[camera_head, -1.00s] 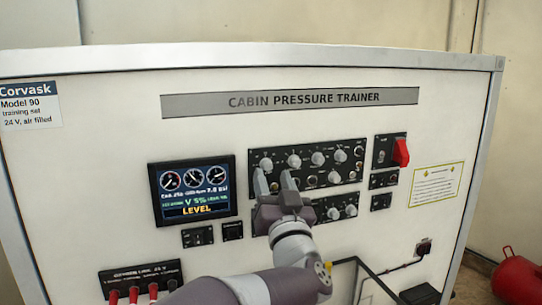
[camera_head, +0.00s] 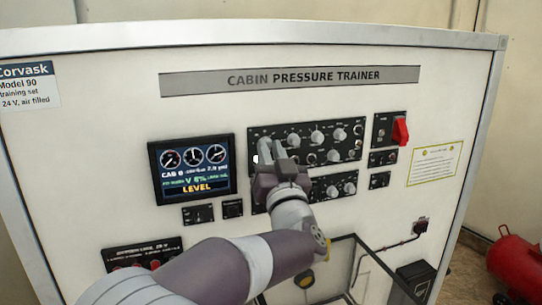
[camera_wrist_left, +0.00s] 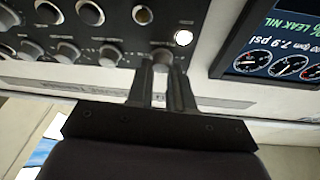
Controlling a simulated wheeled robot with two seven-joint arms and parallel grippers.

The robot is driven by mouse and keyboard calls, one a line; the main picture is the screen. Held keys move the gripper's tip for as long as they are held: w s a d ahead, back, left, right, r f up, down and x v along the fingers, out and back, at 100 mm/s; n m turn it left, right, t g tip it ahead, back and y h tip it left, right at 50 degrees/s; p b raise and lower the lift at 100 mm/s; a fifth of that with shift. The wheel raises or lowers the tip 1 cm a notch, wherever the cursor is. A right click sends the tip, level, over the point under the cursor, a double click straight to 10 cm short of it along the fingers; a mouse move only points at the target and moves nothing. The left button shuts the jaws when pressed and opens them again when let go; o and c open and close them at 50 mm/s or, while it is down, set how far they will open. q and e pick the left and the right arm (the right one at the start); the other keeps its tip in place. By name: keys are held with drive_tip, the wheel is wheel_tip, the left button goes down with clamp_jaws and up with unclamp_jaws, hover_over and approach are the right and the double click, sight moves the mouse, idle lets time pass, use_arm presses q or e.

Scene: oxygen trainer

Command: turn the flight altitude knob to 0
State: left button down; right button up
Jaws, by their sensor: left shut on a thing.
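My left gripper (camera_head: 279,145) reaches up to the upper left of the black knob panel (camera_head: 350,152). In the left wrist view its two fingers (camera_wrist_left: 163,75) are shut on a grey round knob (camera_wrist_left: 162,57), the end one of its row, closest to the display. In the head view the fingers hide most of this knob. Its label and pointer cannot be read, so I cannot tell if it is the flight altitude knob. The display (camera_head: 193,172) shows three dials, about 7.9 psi and LEVEL. My right gripper is not in view.
Several more knobs (camera_head: 317,138) sit to the right in the same row. A white lamp (camera_wrist_left: 183,37) glows beside the held knob. A red switch guard (camera_head: 400,131) is further right. A lower knob panel (camera_head: 336,188) is partly behind my left arm.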

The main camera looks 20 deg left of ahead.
use_arm(q)
drive_tip(key=n+g+y+b, duration=0.2)
drive_tip(key=n, duration=0.3)
drive_tip(key=n+g+y+b, duration=0.2)
drive_tip(key=n+b, duration=0.1)
drive_tip(key=n, duration=0.3)
drive_tip(key=n+g+y+b, duration=0.1)
drive_tip(key=n+g+b, duration=0.1)
drive_tip(key=n, duration=0.4)
drive_tip(key=shift+w+d+r+y+b, duration=0.1)
drive_tip(key=shift+w+d+y+b, duration=0.25)
drive_tip(key=shift+b, duration=0.3)
drive_tip(key=n+g, duration=0.1)
drive_tip(key=n, duration=0.1)
drive_tip(key=n+g, duration=0.1)
drive_tip(key=n, duration=0.1)
drive_tip(key=n+g, duration=0.1)
drive_tip(key=n, duration=0.1)
drive_tip(key=shift+s+r+p, duration=0.1)
drive_tip(key=shift+r+p, duration=0.2)
drive_tip(key=shift+p, duration=0.1)
drive_tip(key=shift+n, duration=0.4)
